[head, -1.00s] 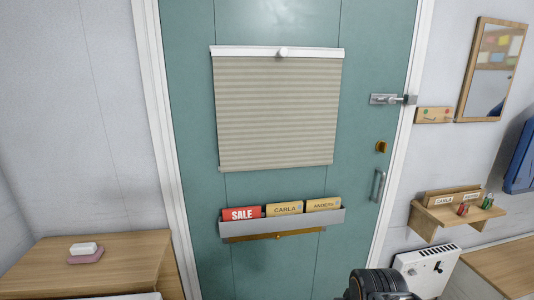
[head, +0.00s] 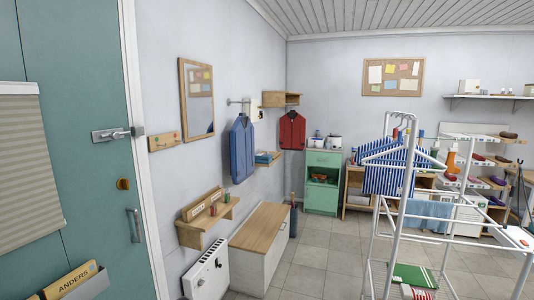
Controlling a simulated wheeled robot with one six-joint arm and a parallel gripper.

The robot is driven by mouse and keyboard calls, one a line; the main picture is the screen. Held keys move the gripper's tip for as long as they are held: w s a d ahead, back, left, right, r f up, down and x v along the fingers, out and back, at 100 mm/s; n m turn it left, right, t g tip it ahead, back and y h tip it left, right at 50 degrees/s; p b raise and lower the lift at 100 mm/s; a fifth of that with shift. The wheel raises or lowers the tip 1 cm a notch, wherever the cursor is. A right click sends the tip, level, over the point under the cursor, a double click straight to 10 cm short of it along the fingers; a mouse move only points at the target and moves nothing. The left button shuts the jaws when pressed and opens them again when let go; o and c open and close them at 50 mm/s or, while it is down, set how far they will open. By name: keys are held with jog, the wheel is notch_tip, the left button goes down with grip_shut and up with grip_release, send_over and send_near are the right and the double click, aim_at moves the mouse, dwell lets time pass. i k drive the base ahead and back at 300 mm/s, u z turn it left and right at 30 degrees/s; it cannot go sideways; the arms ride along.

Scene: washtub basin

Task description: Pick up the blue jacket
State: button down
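A blue jacket (head: 242,150) hangs on the left wall in the head view, from a rail (head: 238,101) that sticks out of the wall. It hangs upright, right of the mirror and above the wooden-topped bench. A red jacket (head: 291,131) hangs farther back, near the room's corner. My gripper is not in view.
The wooden-topped bench (head: 262,234), a white heater (head: 207,272) and a small wall shelf (head: 207,219) line the left wall. A white drying rack (head: 400,215) stands at the right. Tiled floor (head: 318,245) is clear between bench and rack. A teal door (head: 75,150) is at the left.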

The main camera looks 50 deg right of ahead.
aim_at(241, 135)
jog(key=z, duration=2.15)
jog(key=i, duration=5.25)
jog(key=u, duration=3.85)
jog(key=k, duration=0.2)
jog(key=u, duration=0.4)
